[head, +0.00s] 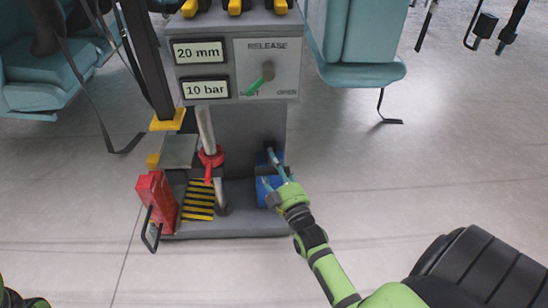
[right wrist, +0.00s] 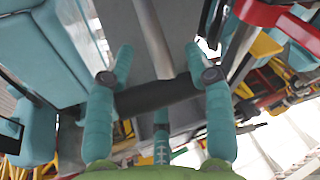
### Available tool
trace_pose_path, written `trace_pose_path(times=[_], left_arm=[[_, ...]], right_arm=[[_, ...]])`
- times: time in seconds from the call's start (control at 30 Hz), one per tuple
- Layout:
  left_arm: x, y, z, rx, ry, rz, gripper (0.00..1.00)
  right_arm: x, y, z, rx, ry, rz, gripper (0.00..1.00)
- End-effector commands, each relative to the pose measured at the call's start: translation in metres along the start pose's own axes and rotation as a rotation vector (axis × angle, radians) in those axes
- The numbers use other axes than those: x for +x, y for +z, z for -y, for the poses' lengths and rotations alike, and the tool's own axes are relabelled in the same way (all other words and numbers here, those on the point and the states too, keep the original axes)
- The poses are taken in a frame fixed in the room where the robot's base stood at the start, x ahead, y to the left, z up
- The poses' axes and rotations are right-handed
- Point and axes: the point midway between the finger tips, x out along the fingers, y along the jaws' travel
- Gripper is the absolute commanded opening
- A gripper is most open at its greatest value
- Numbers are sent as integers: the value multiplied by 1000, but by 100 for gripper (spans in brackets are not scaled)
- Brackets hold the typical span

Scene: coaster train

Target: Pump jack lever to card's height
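The grey jack unit (head: 240,120) stands ahead, with readouts of "20 mm" (head: 199,52) and "10 bar" (head: 206,89). Its green release handle (head: 260,79) points down-left toward SHUT. The blue pump body (head: 262,190) sits low on the unit's right side. My right gripper (head: 274,169) is at the pump. In the right wrist view its teal fingers (right wrist: 160,78) are spread apart, with a dark bar (right wrist: 160,96), apparently the lever's grip, spanning between them. I cannot tell whether they press on it. No card can be made out.
A red box with a black handle (head: 157,203) stands at the unit's left. A red collar (head: 210,158) is around a metal rod above yellow-black stripes (head: 199,199). Teal seats (head: 360,74) hang behind on both sides. The floor (head: 420,150) to the right is open.

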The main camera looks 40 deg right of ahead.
Motion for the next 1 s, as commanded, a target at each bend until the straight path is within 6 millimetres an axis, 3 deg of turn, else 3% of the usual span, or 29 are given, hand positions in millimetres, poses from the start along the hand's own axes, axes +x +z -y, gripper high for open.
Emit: trace_pose_path(times=[0.03, 0.3, 0.57, 0.6, 0.67, 1.0], left_arm=[[1, 0, 0, 0, 0, 0, 45], [1, 0, 0, 0, 1, 0, 45], [2, 0, 0, 0, 0, 0, 45], [2, 0, 0, 0, 0, 0, 45], [2, 0, 0, 0, 0, 0, 45], [16, 1, 1, 0, 0, 0, 45]], right_arm=[[2, -19, -8, 11, 14, -31, 51], [6, -42, -21, 19, 10, -30, 51], [7, -45, -22, 22, 11, -31, 51], [6, -32, -16, 18, -8, 7, 51], [5, -32, -16, 17, -9, 8, 51], [-16, -35, -20, 11, -8, 11, 51]])
